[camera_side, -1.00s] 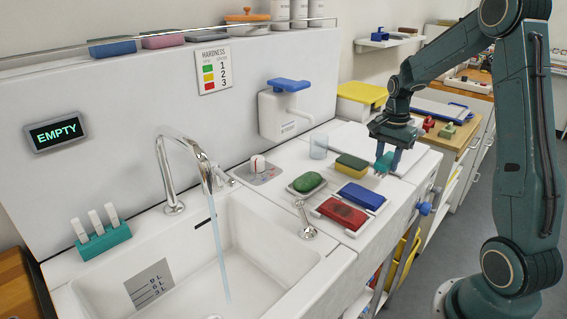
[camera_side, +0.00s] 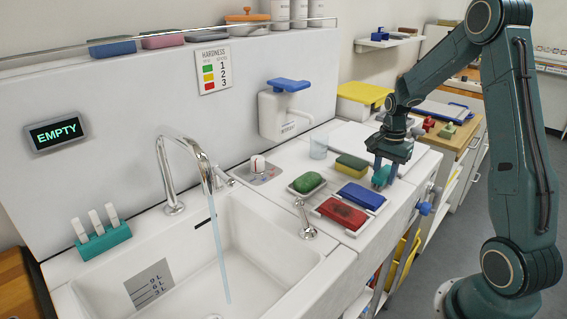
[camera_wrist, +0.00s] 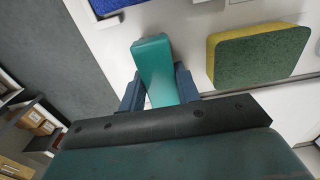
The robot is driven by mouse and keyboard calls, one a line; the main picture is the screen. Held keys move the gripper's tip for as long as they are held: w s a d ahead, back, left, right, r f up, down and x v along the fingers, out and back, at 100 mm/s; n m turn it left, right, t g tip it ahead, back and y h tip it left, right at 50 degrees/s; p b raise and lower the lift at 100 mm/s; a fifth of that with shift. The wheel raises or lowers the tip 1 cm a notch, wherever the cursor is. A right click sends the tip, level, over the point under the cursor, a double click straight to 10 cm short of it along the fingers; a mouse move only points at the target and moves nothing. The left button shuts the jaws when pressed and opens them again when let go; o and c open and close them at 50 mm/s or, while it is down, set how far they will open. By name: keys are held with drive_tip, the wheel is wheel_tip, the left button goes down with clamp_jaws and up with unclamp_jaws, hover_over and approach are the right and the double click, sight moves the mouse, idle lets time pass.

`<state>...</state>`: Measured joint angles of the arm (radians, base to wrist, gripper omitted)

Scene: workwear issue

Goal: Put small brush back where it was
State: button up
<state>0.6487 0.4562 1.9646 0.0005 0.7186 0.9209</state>
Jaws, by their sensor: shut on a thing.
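My gripper (camera_side: 386,170) is shut on a teal block-like thing, which I take for the small brush (camera_side: 380,177). In the wrist view the brush (camera_wrist: 154,68) sits between the two dark blue fingers, its teal top facing the camera. No bristles show. The brush is low over the white counter (camera_side: 330,142), right of the yellow-green sponge (camera_side: 352,164) and behind the blue block (camera_side: 361,195). I cannot tell whether it touches the counter. The sponge also shows in the wrist view (camera_wrist: 258,55), apart from the brush.
A red block (camera_side: 342,212) with a dark patch lies in a tray at the counter's front. A green oval pad (camera_side: 307,182) lies in a dish. The sink (camera_side: 255,235), with running water, is to the left. The counter edge is close on the right.

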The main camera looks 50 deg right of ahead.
sight(385, 172)
drive_tip(key=shift+f, duration=0.15)
drive_tip(key=o, duration=0.9)
wheel_tip(385, 172, up, 12)
drive_tip(key=shift+r, duration=0.2)
idle(0.5)
